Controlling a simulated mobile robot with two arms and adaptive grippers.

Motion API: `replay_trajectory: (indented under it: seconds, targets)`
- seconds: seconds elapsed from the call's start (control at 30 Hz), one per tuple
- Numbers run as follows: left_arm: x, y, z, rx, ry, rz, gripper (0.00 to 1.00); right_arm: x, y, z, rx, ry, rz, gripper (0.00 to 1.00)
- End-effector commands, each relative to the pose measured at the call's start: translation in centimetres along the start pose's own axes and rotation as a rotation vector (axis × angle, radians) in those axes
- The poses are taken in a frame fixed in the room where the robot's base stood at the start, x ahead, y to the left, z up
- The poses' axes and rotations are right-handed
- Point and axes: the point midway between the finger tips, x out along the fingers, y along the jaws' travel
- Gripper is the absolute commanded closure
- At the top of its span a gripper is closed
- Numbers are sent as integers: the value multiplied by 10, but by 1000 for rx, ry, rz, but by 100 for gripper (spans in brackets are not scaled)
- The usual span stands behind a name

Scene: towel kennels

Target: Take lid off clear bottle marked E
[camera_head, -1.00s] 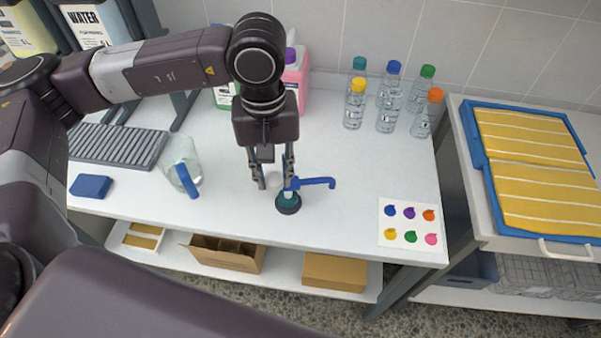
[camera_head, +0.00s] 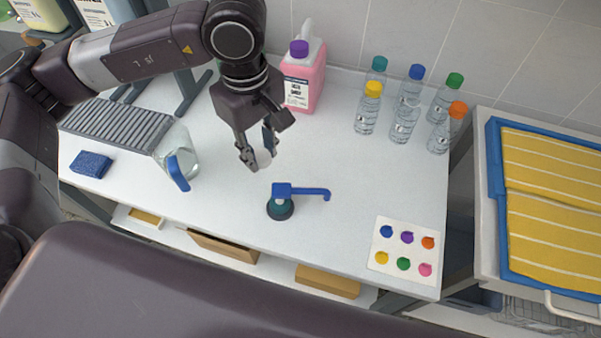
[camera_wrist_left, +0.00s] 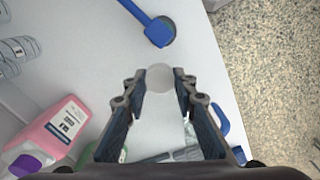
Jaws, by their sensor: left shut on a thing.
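My left gripper (camera_head: 257,158) is shut on a pale round disc (camera_wrist_left: 160,79), held between its fingertips above the white table. In the head view the disc (camera_head: 265,160) shows only in part. Several clear bottles stand upright at the table's back right. The front middle clear bottle (camera_head: 404,124) shows no coloured cap. Beside it are bottles with yellow (camera_head: 366,112), orange (camera_head: 441,136), blue, teal and green caps. Their letters are too small to read, so I cannot tell which is E. My right gripper is not in view.
A blue hooked handle (camera_head: 302,191) sits on a dark round base (camera_head: 280,209), apart from the gripper. A glass jug (camera_head: 178,152), blue sponge (camera_head: 91,164), pink jug (camera_head: 303,80) and colour-dot card (camera_head: 404,247) are around. The table between handle and bottles is clear.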

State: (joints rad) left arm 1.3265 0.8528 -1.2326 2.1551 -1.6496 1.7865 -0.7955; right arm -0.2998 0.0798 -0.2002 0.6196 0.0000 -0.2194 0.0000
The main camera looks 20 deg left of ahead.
Motion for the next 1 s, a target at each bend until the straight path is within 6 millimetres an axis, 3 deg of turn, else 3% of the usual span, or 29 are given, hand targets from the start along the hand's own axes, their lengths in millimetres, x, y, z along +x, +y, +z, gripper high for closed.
replay_trajectory:
  seconds: [1.0]
  targets:
    - [-37, 44, -4, -1763, -1, 6, 100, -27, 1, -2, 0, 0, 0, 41]
